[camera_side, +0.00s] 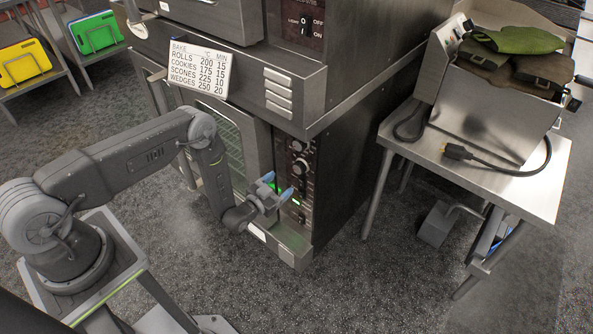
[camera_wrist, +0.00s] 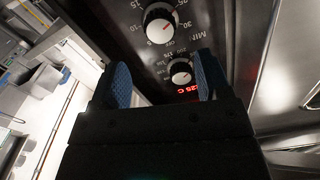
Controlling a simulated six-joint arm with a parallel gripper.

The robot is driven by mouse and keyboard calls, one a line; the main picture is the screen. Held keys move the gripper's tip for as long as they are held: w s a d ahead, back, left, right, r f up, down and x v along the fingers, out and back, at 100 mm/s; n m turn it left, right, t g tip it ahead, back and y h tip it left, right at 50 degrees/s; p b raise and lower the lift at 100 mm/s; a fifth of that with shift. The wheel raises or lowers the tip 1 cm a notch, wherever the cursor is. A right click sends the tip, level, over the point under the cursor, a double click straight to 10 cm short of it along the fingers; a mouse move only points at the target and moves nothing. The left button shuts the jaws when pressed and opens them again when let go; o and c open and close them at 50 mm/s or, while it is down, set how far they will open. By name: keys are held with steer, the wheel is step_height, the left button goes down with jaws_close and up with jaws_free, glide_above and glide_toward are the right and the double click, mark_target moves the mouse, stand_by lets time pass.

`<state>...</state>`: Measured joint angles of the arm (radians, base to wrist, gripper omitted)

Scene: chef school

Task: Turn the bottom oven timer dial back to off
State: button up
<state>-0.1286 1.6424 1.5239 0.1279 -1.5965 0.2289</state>
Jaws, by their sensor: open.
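The lower oven's dark control panel (camera_side: 312,190) has two round dials near its top, an upper one (camera_side: 297,145) and a lower one (camera_side: 300,168). I cannot surely match these dials between views. My gripper (camera_side: 278,186) is open at the panel, below the side view's two dials. Its blue fingertips (camera_wrist: 163,68) appear either side of the smaller dial; contact is unclear.
The upper oven (camera_side: 205,22) and a white bake chart (camera_side: 199,70) stand above. A metal table (camera_side: 480,165) at right carries a steel box (camera_side: 490,110) and a black cable. Carpet floor is open in front of the oven. Racks with colored boards stand at upper left.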

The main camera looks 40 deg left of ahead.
mark_target(297, 170)
steer(key=w, duration=0.8)
steer(key=shift+w, duration=0.25)
steer(key=c, duration=0.9)
